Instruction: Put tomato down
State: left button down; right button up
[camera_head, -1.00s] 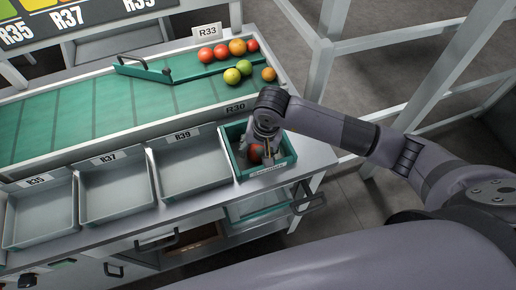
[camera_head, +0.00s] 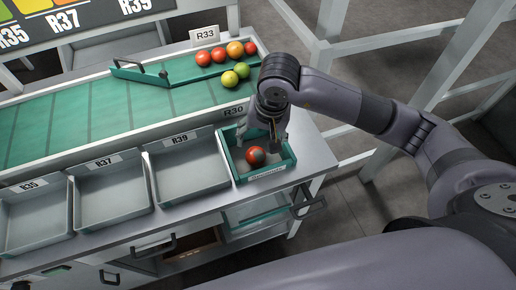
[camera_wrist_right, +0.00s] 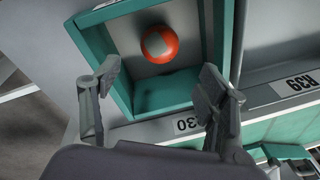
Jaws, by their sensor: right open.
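A red tomato with a greyish patch (camera_head: 256,156) lies on the floor of the small green-walled tray (camera_head: 237,179) at the right end of the bench. It also shows in the right wrist view (camera_wrist_right: 160,44), inside the green-walled tray (camera_wrist_right: 165,92). My right gripper (camera_head: 262,138) is over the back part of this tray, apart from the tomato. In the right wrist view my right gripper (camera_wrist_right: 155,88) has its two fingers spread wide with nothing between them. My left gripper is not in view.
Grey trays labelled R39 (camera_head: 205,189), R37 (camera_head: 112,213) and R35 (camera_head: 35,237) stand in a row to the left. Behind them is a green belt (camera_head: 100,116). Several red, orange and green tomatoes (camera_head: 218,55) sit at its right end. A white frame post (camera_head: 330,45) stands behind my right arm.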

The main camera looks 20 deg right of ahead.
jog(key=r, duration=0.3)
jog(key=shift+s+d+r, duration=0.15)
jog(key=shift+s+r, duration=0.1)
dwell(0.4)
